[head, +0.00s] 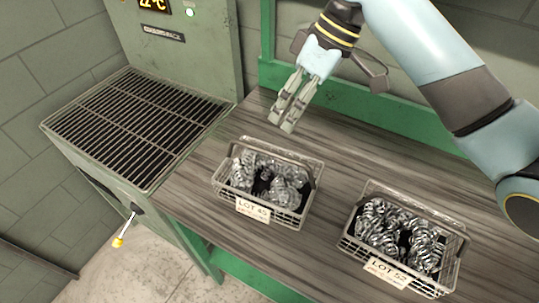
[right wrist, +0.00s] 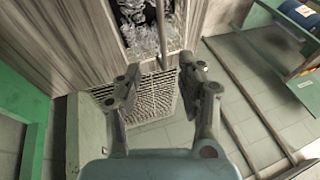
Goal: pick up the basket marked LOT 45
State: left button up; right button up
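The basket marked LOT 45 (head: 251,208) is a wire basket of coiled metal springs with a paper label on its front. It stands on the wooden bench left of a similar basket marked LOT 52 (head: 385,273). My right gripper (head: 288,112) is behind and above the LOT 45 basket in the head view, apart from it. In the right wrist view my right gripper (right wrist: 160,76) has its fingers spread with nothing held between them. Springs in a basket (right wrist: 150,38) show at the top there, with a thin bar over them. My left gripper is in neither view.
A green machine with a slatted grille (head: 135,125) stands left of the wooden bench (head: 345,165). A lever with a yellow knob (head: 118,241) sticks out of its front. A green frame (head: 385,108) edges the back of the bench. Bare bench separates the two baskets.

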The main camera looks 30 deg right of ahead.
aim_at(269, 151)
jog(key=x, duration=0.4)
jog(key=shift+s+a+f, duration=0.15)
jog(key=shift+a+f, duration=0.1)
jog(key=shift+a, duration=0.1)
jog(key=x, duration=0.1)
jog(key=p+x, duration=0.1)
jog(key=x, duration=0.3)
jog(key=shift+s+f, duration=0.1)
jog(key=shift+s, duration=0.05)
jog(key=shift+f, duration=0.25)
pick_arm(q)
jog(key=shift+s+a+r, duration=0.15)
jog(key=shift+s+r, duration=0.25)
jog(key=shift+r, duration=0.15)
pick_arm(e)
jog(key=shift+f, duration=0.1)
jog(key=shift+c, duration=0.5)
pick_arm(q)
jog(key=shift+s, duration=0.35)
pick_arm(e)
grip_shut()
